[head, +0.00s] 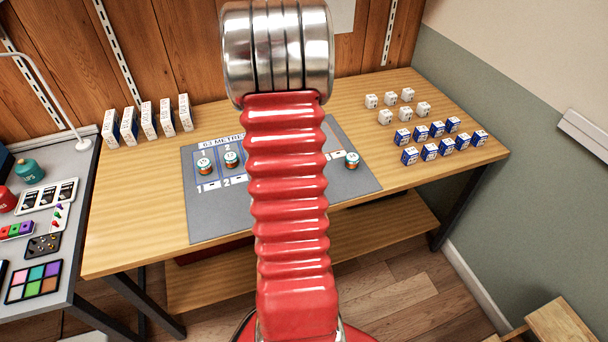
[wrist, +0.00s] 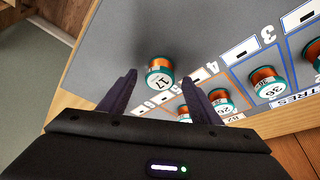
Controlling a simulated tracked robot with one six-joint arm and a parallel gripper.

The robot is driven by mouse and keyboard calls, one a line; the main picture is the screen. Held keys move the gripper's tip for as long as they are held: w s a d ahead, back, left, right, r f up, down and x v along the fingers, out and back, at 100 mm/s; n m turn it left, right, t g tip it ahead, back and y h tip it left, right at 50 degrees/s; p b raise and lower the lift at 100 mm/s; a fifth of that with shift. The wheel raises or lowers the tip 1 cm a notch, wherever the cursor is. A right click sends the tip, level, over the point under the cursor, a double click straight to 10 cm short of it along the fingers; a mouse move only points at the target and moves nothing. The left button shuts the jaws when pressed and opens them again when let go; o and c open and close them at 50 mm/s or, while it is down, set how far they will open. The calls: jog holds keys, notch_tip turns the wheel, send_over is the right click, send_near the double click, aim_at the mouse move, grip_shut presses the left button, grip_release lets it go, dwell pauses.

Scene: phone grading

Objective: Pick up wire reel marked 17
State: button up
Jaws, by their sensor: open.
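The wire reel marked 17 (wrist: 160,72), copper wire with a teal rim and white label, stands on the grey mat in the wrist view. It lies between and just beyond the fingertips of my open gripper (wrist: 158,80), with no contact visible. In the head view a reel at the mat's right end (head: 352,161) seems to be the same one; its label is too small to read. My gripper is hidden there behind my red arm.
Reels marked 26 (wrist: 221,101) and 36 (wrist: 266,82) stand on the grey mat (head: 221,226), right of reel 17 in the wrist view; another is partly behind the right finger. White and blue boxes (head: 430,148) stand right, upright cartons (head: 147,120) at the back left.

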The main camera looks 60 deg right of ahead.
jog(key=shift+x, duration=1.15)
jog(key=shift+c, duration=0.2)
jog(key=c, duration=1.1)
jog(key=shift+r, duration=0.15)
notch_tip(320, 180, up, 10)
jog(key=shift+f, duration=0.15)
